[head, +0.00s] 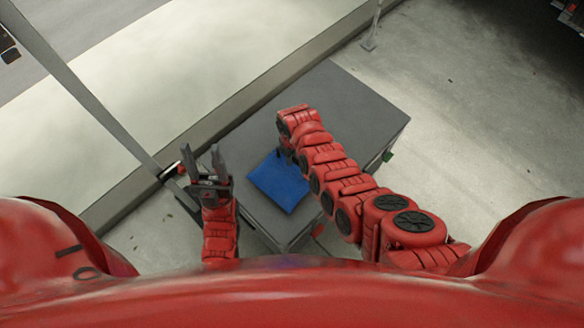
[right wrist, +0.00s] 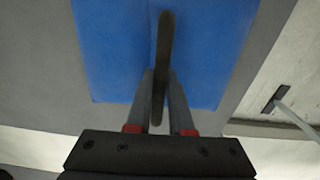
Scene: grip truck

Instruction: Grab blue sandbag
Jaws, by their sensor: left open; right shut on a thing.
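The blue sandbag (head: 277,182) appears flat on top of a grey box (head: 345,95) in the head view, partly covered by my right arm. In the right wrist view, the blue sandbag (right wrist: 110,50) fills the upper middle, with a dark strap-like handle (right wrist: 165,45) standing out from it. My right gripper (right wrist: 162,85) is shut on this handle, one finger on each side. In the head view its fingers are mostly hidden beneath the arm. My left gripper (head: 201,154) is open and empty, left of the sandbag, with its fingers apart.
A long curb (head: 225,122) runs diagonally behind the box. A slanted grey pole (head: 95,100) passes close to my left gripper. A thin post (head: 372,38) stands behind the box. Concrete ground (head: 470,110) to the right is open.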

